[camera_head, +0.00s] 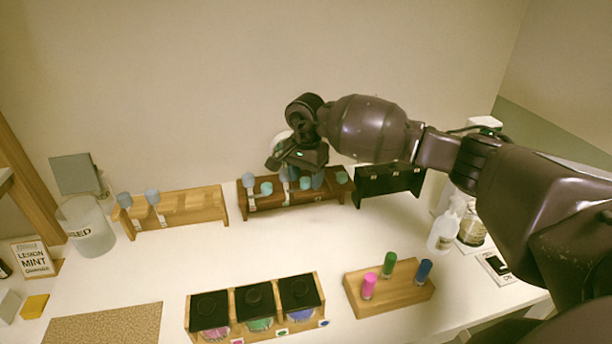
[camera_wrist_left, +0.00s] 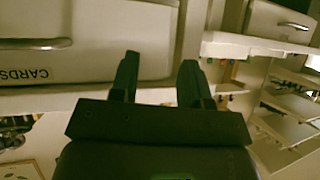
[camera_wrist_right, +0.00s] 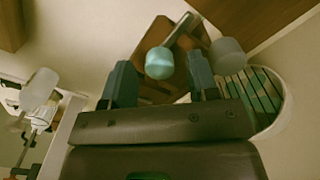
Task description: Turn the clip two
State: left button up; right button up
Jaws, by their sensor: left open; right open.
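A dark brown rack (camera_head: 330,195) stands at the back middle. It holds several small clips with blue-grey and teal round heads, such as a teal one (camera_head: 266,188) and a blue-grey one (camera_head: 249,179). My right gripper (camera_head: 296,170) is above this rack and partly hides its heads. In the right wrist view the right gripper (camera_wrist_right: 160,80) is open, and a teal head (camera_wrist_right: 159,63) shows between its fingers with no clear contact. A grey head (camera_wrist_right: 226,55) is beside the right finger. My left gripper (camera_wrist_left: 160,65) is open and empty, outside the head view.
A lighter wood rack (camera_head: 190,207) with two blue-grey heads is at the left, a black rack (camera_head: 388,185) at the right. In front are a three-part box (camera_head: 255,310) and a wood block (camera_head: 405,292) with coloured bottles. A labelled drawer (camera_wrist_left: 85,40) is near my left gripper.

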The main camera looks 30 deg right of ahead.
jog(key=shift+f, duration=0.25)
jog(key=c, duration=0.9)
